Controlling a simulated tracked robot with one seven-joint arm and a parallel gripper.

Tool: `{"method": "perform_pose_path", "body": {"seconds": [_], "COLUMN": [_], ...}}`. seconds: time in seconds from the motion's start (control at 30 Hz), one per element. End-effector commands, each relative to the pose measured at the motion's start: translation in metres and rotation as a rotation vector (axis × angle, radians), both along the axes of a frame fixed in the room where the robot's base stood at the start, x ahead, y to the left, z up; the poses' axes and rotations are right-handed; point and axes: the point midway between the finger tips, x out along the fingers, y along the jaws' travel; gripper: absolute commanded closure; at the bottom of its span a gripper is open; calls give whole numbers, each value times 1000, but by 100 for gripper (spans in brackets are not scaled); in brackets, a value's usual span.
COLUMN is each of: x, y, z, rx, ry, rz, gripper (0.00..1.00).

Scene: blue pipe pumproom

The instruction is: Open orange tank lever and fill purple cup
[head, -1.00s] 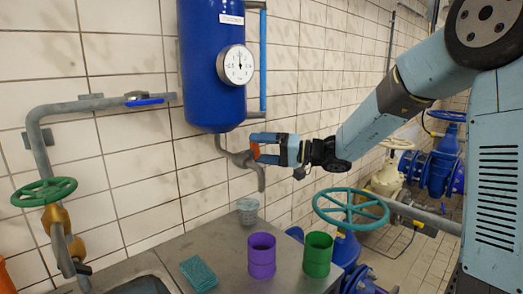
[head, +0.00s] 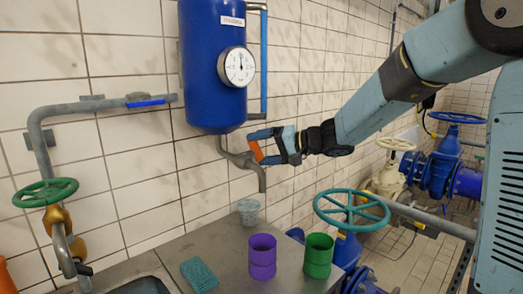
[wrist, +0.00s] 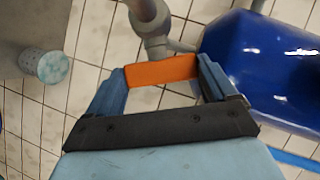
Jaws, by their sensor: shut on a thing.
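The orange lever (head: 256,151) sits on the grey spout (head: 262,178) under the blue tank (head: 210,85). My gripper (head: 258,146) is shut on the lever, and the lever looks tilted. In the wrist view the orange lever (wrist: 162,71) spans between both fingers of my gripper (wrist: 160,80). The purple cup (head: 262,257) stands upright on the counter, nearer the camera than the spout and not under its outlet. Whether any water flows from the spout cannot be seen.
A green cup (head: 318,255) stands right of the purple cup. A pale speckled cup (head: 248,211) stands near the wall, close below the spout. A teal sponge (head: 199,275) lies by the sink (head: 140,286). A teal handwheel (head: 351,207) is at the counter's right.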

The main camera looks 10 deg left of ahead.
Motion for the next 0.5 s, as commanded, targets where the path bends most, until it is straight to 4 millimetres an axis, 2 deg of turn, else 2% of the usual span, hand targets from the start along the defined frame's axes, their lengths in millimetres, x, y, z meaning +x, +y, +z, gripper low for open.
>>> {"method": "perform_pose_path", "body": {"seconds": [0.07, 0.1, 0.2, 0.27, 0.5], "x": [1, 1, 1, 1, 0], "y": [-2, -2, -1, -1, -2], "z": [-3, -3, -2, -2, -1], "rx": [-3, -3, -3, -2, 0], "ry": [4, 4, 3, 3, 1], "rz": [-4, -4, -3, -3, -2], "gripper": [45, 14, 4, 0, 0]}}
